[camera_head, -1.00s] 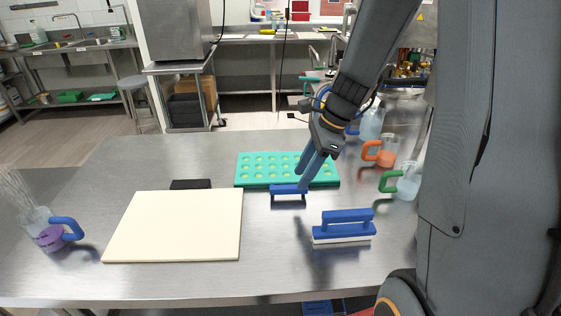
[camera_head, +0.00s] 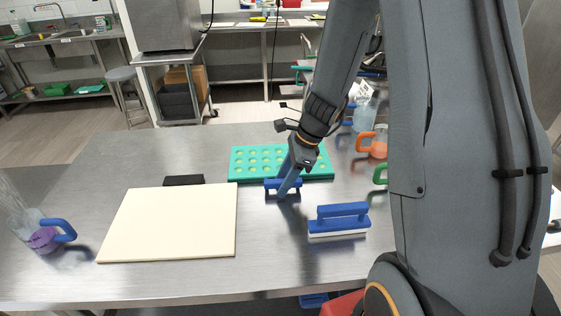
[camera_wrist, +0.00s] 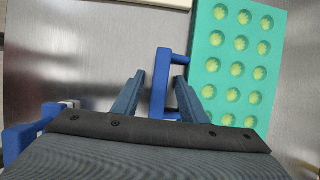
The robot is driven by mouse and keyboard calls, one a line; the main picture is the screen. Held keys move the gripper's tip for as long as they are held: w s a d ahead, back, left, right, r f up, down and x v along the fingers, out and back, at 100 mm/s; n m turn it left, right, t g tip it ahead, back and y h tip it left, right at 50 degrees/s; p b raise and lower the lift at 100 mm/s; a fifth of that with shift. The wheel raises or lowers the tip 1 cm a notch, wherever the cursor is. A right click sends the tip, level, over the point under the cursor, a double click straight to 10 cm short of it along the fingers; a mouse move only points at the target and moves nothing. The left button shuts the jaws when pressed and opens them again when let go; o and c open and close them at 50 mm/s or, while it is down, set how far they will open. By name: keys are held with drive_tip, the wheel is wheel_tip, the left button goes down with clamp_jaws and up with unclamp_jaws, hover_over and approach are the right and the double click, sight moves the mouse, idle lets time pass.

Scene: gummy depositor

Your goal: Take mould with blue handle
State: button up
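The mould (camera_head: 234,172) is a flat teal block with rows of round greenish-yellow cavities, lying on the steel table; it also shows at right in the wrist view (camera_wrist: 203,65). Its blue handle (camera_head: 270,184) sticks out from the near side and also shows in the wrist view (camera_wrist: 161,65). My gripper (camera_head: 284,192) is at the handle, and its fingers point down. In the wrist view my gripper (camera_wrist: 160,79) is open, with one finger on each side of the handle bar and gaps visible. The fingers hide part of the handle in the head view.
A blue-handled brush (camera_head: 340,218) stands close at the right front. A cream board (camera_head: 170,225) and a dark block (camera_head: 184,180) lie left. A blue-handled jug (camera_head: 45,236) stands far left. Orange-handled (camera_head: 378,148) and green-handled jugs stand right, partly hidden by my arm.

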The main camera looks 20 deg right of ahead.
clamp_jaws()
drive_tip(key=shift+r, duration=0.1)
idle(0.3)
wheel_tip(320, 180, up, 10)
drive_tip(key=shift+f+b, duration=0.1)
drive_tip(key=shift+b, duration=0.55)
